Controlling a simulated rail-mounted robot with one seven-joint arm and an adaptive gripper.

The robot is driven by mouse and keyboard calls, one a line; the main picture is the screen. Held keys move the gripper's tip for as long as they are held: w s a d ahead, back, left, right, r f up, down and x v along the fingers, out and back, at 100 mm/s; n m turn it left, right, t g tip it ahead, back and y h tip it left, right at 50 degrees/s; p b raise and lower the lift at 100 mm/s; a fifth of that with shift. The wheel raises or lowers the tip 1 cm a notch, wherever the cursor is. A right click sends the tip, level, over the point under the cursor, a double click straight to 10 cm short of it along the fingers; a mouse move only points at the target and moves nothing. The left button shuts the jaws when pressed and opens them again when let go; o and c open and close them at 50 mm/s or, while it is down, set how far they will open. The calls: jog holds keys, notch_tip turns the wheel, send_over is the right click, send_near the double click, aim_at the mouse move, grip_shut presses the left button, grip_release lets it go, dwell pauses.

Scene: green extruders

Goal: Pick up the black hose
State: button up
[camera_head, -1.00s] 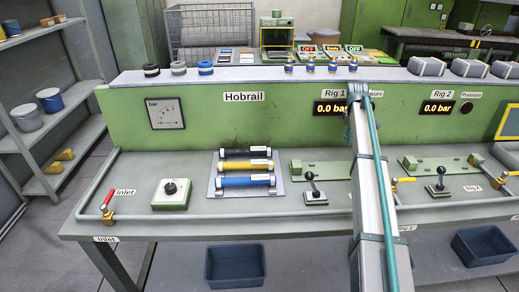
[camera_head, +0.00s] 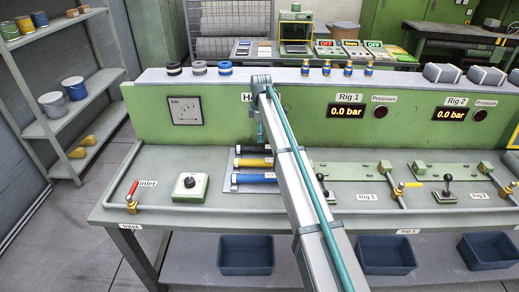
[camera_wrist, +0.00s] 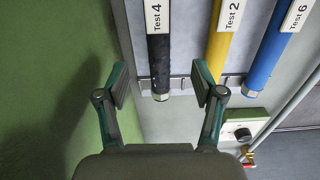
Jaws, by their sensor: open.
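The black hose (camera_head: 247,149) lies at the back of a small grey rack (camera_head: 234,188) on the bench; my arm hides its right part. In the wrist view the black hose (camera_wrist: 158,68), labelled "Test 4", points down the picture with a metal end. My gripper (camera_wrist: 160,78) is open, its two pads on either side of that metal end, with visible gaps. I cannot tell its height above the hose. In the head view my gripper (camera_head: 261,136) hangs over the hose, partly hidden by my arm.
A yellow hose (camera_wrist: 222,48) and a blue hose (camera_wrist: 270,50) lie beside the black one. The green panel (camera_wrist: 45,80) rises close behind. A green dial box (camera_head: 188,188) stands left of the rack, and levers (camera_head: 447,190) stand to the right.

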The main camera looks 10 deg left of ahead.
aim_at(261, 147)
jog(key=shift+f+p, duration=1.4)
jog(key=shift+f, duration=2.45)
jog(key=shift+c, duration=0.4)
jog(key=shift+w, duration=0.1)
grip_shut()
